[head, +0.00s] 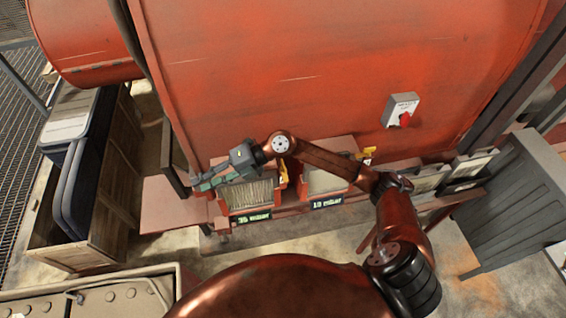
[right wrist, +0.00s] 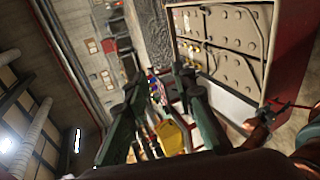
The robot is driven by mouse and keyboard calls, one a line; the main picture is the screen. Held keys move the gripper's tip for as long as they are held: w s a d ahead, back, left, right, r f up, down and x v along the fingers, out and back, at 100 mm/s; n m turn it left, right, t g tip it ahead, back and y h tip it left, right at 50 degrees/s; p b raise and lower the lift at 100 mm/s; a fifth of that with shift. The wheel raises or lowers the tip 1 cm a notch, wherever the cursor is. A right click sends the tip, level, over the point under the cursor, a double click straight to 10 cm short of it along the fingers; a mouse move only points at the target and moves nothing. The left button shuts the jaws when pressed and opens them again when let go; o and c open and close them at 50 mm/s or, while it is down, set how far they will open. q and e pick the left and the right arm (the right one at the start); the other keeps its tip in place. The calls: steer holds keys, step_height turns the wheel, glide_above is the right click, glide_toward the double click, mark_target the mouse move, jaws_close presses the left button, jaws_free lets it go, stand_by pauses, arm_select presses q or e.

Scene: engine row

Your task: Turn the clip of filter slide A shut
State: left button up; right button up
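Two filter slides sit side by side in front of the big red housing. The left slide (head: 250,194) has a label reading about 35 micron, and the right slide (head: 322,182) one reading about 10 micron. I see no letter A on either. A small yellow piece (head: 369,152), perhaps a clip, stands at the right slide's upper right corner. My right gripper (head: 196,184) is at the left slide's upper left, pointing left. In the right wrist view its fingers (right wrist: 160,88) are apart with nothing held. A yellow piece (right wrist: 174,137) shows between them. My left gripper is out of view.
The red housing (head: 310,70) rises right behind the slides and carries a grey switch box (head: 400,109) with a red knob. A wooden crate (head: 105,215) with dark panels stands at left. A grey bin (head: 520,205) stands at right.

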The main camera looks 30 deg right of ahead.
steer(key=w+d+f+n+g+h, duration=0.1)
steer(key=w+d+f+g+h, duration=0.1)
steer(key=d+f+h, duration=0.6)
step_height(320, 180, up, 2)
steer(key=r+m+h, duration=0.1)
steer(key=m+h, duration=0.1)
steer(key=h, duration=0.3)
glide_above(283, 164)
steer(key=shift+d+f+g, duration=0.1)
steer(key=shift+f+g, duration=0.15)
steer(key=shift+g, duration=0.15)
step_height(283, 164, down, 8)
steer(key=shift+r+p, duration=0.2)
steer(key=shift+p, duration=0.6)
jaws_close()
